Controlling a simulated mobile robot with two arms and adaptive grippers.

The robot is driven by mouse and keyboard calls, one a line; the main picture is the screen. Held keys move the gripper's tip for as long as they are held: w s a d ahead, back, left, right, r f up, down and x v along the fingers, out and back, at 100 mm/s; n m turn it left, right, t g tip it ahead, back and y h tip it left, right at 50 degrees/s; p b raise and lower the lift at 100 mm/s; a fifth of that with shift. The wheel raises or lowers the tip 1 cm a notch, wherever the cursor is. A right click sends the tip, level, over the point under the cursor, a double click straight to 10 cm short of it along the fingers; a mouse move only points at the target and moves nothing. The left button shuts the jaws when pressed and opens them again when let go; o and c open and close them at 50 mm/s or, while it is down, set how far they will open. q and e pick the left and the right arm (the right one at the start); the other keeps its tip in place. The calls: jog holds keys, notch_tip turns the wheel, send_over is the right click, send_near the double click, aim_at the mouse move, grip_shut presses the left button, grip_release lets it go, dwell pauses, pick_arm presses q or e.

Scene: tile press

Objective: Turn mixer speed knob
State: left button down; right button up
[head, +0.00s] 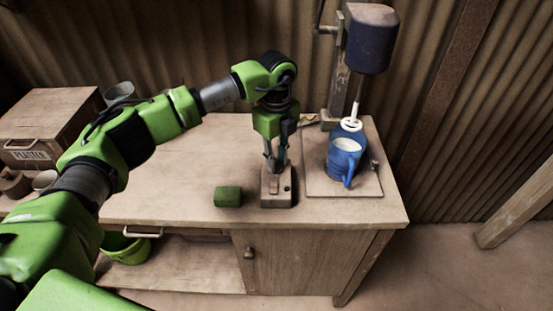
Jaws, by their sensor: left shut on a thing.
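A small beige control box (279,201) stands on the workbench, left of the mixer. My left gripper (275,166) comes down from above onto the far part of the box's top and is shut on the speed knob, which its fingers mostly hide. How the knob is turned cannot be made out. The mixer (372,40) has a dark blue motor head above a blue jug (344,158) of pale liquid, with a whisk-like tool at the jug's rim. My right gripper is not in view.
A green block (228,196) lies just left of the control box. The jug stands on a board (362,187) to the right. The workbench (180,180) is bare at left. A plaster crate (45,120) stands at the far left, and a yellow-green bucket (125,249) sits below.

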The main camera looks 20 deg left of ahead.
pick_arm(q)
jog(key=n, duration=0.4)
jog(key=shift+n, duration=0.3)
dwell(0.3)
jog(key=c, duration=1.8)
grip_release()
notch_tip(320, 180, up, 12)
jog(key=shift+f, duration=0.1)
